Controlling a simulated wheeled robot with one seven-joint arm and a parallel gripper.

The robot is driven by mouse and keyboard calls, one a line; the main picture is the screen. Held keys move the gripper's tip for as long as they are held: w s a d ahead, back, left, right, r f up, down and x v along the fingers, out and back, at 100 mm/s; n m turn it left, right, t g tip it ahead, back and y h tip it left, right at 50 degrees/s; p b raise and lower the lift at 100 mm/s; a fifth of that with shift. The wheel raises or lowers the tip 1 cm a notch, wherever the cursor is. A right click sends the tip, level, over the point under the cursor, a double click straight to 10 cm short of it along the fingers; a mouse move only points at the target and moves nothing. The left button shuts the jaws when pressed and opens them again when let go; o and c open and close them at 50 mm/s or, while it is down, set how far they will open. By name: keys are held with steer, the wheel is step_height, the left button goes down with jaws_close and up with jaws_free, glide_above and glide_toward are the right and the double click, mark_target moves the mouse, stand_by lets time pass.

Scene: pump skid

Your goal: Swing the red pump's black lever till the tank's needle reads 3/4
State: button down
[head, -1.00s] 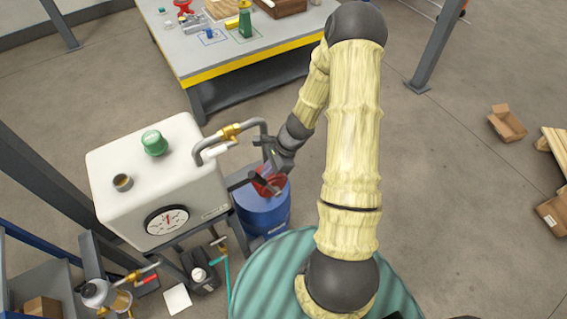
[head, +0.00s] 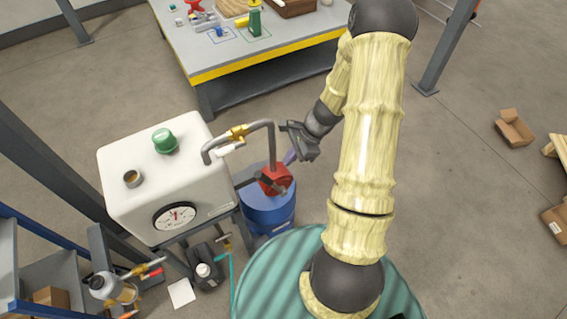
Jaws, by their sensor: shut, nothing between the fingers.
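The red pump (head: 276,180) sits on top of a blue drum (head: 268,214). A short dark bar, apparently the black lever (head: 270,186), crosses the pump's front; its full length is hard to make out. The white tank (head: 165,177) stands to the left, with a round gauge (head: 174,218) on its front. The gauge's red needle points close to straight up; its marks are too small to read. My gripper (head: 285,127) is shut and empty, above and beyond the pump in the picture, beside the bent grey pipe and apart from the lever.
The grey pipe (head: 272,140) arches from the tank's brass valve (head: 238,133) down to the pump. A ribbed green drum top (head: 270,280) lies under my arm. A workbench (head: 260,55) stands behind. Open floor lies to the right, with cardboard boxes (head: 514,128).

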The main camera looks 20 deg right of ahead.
steer(key=v, duration=0.4)
steer(key=a+v, duration=0.1)
steer(key=shift+d+r, duration=0.25)
steer(key=shift+r, duration=0.35)
steer(key=shift+d, duration=0.15)
steer(key=shift+w, duration=0.1)
steer(key=s+a+r+n+t+h, duration=0.1)
steer(key=s+a+r+n+h, duration=0.4)
steer(key=n, duration=1.3)
steer(key=s+a+r, duration=0.3)
steer(key=s+r, duration=0.1)
steer(key=r, duration=0.2)
steer(key=shift+s+a+r+n+t+h, duration=0.2)
steer(key=shift+s+r+n+t+h, duration=0.1)
steer(key=shift+s+h, duration=0.1)
